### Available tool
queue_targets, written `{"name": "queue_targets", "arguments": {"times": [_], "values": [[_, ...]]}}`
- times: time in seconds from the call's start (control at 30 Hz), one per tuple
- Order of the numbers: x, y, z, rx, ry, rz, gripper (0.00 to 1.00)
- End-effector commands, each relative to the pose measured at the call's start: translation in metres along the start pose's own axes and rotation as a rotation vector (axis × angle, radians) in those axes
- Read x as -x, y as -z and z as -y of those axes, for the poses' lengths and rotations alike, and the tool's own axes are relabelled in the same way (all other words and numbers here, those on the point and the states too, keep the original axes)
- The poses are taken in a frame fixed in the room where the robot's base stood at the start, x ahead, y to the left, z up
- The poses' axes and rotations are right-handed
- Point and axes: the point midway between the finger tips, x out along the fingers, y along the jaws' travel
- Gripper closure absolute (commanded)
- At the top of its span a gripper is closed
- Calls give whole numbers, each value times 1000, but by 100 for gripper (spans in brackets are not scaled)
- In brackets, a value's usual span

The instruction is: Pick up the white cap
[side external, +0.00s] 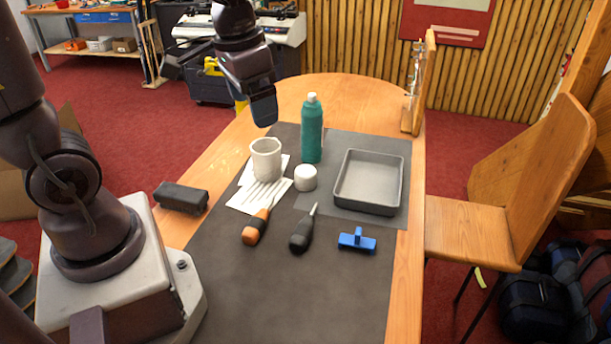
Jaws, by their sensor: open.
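A small round white cap (305,178) sits on the dark mat between the white cup and the grey tray. My gripper (264,112) is above the far part of the table, up and to the left of the cap and clear of it. Its fingers point down and overlap from this angle, and nothing shows between them. A teal bottle (312,132) with a white top stands upright just behind the cap.
A white cup (266,160) stands on papers (247,197) left of the cap. A grey tray (341,192) lies to the right. An orange-handled tool (256,228), a black-handled tool (302,232) and a blue tool (357,240) lie in front. The near mat (290,295) is clear.

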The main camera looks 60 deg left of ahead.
Motion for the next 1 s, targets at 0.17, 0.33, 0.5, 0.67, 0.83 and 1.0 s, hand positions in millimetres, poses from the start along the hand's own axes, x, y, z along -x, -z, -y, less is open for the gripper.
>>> {"name": "queue_targets", "arguments": {"times": [0.17, 0.33, 0.5, 0.67, 0.83, 1.0], "values": [[-50, 40, 30, -198, -28, 113, 13], [-108, 72, 60, -475, -88, 175, 13], [-175, 99, 89, -872, -166, 177, 13], [-194, 128, 102, -1262, -164, 114, 13], [-187, 139, 107, -1513, -141, 81, 13], [-197, 137, 106, -1584, -149, 78, 13]]}}
